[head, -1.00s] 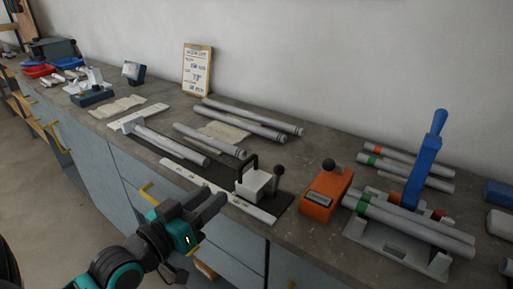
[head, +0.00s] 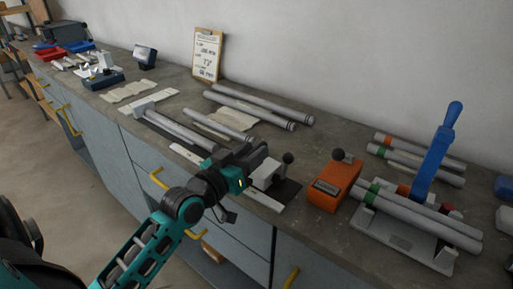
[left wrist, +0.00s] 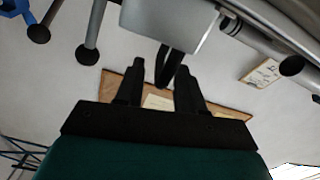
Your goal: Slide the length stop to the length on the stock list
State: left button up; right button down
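The length stop (head: 268,174) is a pale block on the dark base of the jig, with a ball-topped lever (head: 287,165) at its right. My left gripper (head: 258,158) is at the block and covers its black handle in the head view. In the left wrist view, the stop's block (left wrist: 165,25) is above the open fingers (left wrist: 160,68), and its black handle (left wrist: 172,62) shows between the fingertips; I cannot tell if they touch it. A white scale strip (head: 264,201) runs along the jig's front. The stock list (head: 207,55) is a clipboard against the wall, its print too small to read surely. My right gripper is out of view.
A grey tube (head: 181,130) lies along the jig, left of the stop. More tubes (head: 262,105) lie behind. An orange device (head: 333,187) stands close right of the jig, then a blue-handled tool (head: 437,155) with tubes. The bench's front edge is close below the jig.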

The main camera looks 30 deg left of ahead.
pick_arm(q)
jog(key=shift+w+d, duration=0.1)
jog(key=shift+w, duration=0.95)
jog(key=shift+c, duration=0.3)
grip_shut()
